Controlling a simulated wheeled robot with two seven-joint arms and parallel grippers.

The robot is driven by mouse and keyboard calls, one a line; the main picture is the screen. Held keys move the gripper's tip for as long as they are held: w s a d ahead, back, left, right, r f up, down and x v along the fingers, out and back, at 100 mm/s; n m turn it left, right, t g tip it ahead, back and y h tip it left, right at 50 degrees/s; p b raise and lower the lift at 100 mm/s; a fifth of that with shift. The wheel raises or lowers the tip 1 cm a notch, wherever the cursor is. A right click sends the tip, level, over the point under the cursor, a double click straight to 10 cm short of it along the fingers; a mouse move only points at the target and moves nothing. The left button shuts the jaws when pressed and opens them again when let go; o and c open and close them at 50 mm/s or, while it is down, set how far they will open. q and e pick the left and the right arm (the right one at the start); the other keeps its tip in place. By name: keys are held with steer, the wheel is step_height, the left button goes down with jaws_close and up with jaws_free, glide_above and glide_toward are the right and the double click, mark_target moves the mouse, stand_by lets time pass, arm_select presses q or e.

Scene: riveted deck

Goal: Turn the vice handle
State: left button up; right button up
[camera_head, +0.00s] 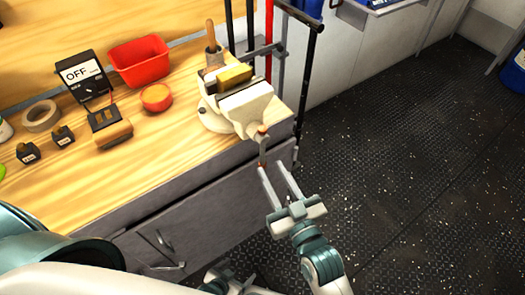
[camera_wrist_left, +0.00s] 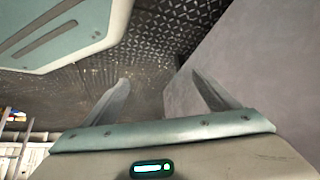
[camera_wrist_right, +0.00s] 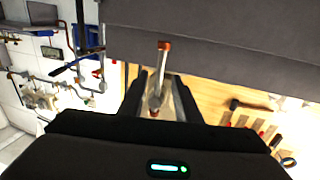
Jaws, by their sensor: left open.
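The cream vice (camera_head: 247,112) stands at the bench's right corner with a yellow block (camera_head: 234,76) at its jaws. Its metal handle (camera_head: 263,150) hangs at the front, close to my right gripper's fingertips (camera_head: 272,168). In the right wrist view the handle (camera_wrist_right: 160,78), with an orange end cap, lies between the two fingers of my right gripper (camera_wrist_right: 161,85). Gaps show at both sides, so the gripper is open around it. My left gripper (camera_head: 160,251) is low in front of the bench; in the left wrist view its fingers (camera_wrist_left: 160,85) are apart and empty.
The grey bench front (camera_head: 215,205) lies close to both grippers. The dark floor (camera_head: 410,150) at right is open.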

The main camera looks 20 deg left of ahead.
mark_target(264, 157)
steer(key=x, duration=0.5)
steer(key=shift+w+a+p, duration=0.2)
steer(key=shift+p, duration=0.1)
steer(key=shift+w+a, duration=0.2)
steer(key=shift+w, duration=0.1)
steer(key=shift+w+a, duration=0.25)
jaws_close()
arm_select(q)
steer(key=shift+s, duration=0.45)
